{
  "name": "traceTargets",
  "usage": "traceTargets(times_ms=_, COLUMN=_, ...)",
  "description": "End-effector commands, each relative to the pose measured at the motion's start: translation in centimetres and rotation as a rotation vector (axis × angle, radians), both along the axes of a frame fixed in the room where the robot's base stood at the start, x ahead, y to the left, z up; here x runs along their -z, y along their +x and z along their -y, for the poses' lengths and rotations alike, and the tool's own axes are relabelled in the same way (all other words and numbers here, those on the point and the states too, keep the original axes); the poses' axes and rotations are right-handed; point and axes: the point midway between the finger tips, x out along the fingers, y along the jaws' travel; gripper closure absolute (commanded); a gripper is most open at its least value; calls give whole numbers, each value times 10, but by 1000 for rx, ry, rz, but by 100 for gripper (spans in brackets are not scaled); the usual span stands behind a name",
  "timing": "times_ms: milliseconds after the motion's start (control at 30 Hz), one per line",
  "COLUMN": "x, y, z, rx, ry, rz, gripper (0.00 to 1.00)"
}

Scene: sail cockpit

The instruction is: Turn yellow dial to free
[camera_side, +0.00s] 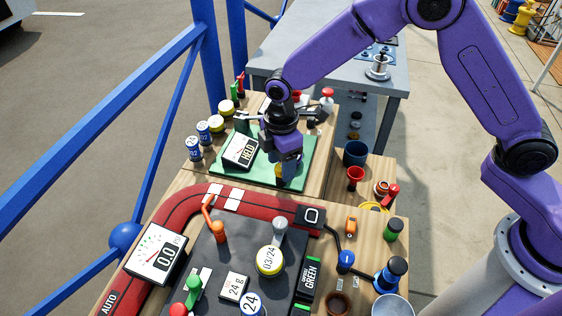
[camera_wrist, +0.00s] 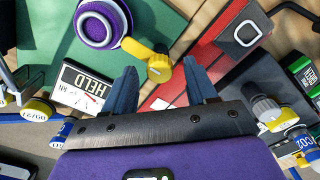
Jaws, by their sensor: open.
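The yellow dial (camera_wrist: 150,58) shows in the wrist view as a yellow arm with a rounded end, reaching out from a purple-and-white ringed hub (camera_wrist: 98,24) on a green panel. In the side view only a bit of yellow (camera_side: 279,183) shows below my gripper (camera_side: 288,168); the rest is hidden. A sign beside it reads HELD (camera_side: 240,151); it also shows in the wrist view (camera_wrist: 85,88). In the wrist view my gripper (camera_wrist: 160,66) is open, with the yellow arm's rounded end between or just beyond the fingertips. I cannot tell whether they touch.
The green panel (camera_side: 305,176) has bottles and small knobs behind it. A red curved track (camera_side: 190,205) runs in front. A dark panel with an orange lever (camera_side: 217,230) and a yellow 03/24 cap (camera_side: 270,261) lies nearer. A blue cup (camera_side: 355,153) and red funnel (camera_side: 355,174) stand right.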

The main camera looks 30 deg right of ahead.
Motion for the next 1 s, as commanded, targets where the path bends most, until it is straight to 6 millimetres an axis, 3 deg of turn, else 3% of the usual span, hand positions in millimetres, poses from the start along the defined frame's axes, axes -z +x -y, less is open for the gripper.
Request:
traceTargets(times_ms=367, x=5, y=0, z=0, rx=0, ry=1, rz=1, gripper=43)
traceTargets(times_ms=533, x=5, y=0, z=0, rx=0, ry=1, rz=1, gripper=98)
traceTargets(times_ms=1000, x=4, y=0, z=0, rx=88, ry=0, rz=0, gripper=99)
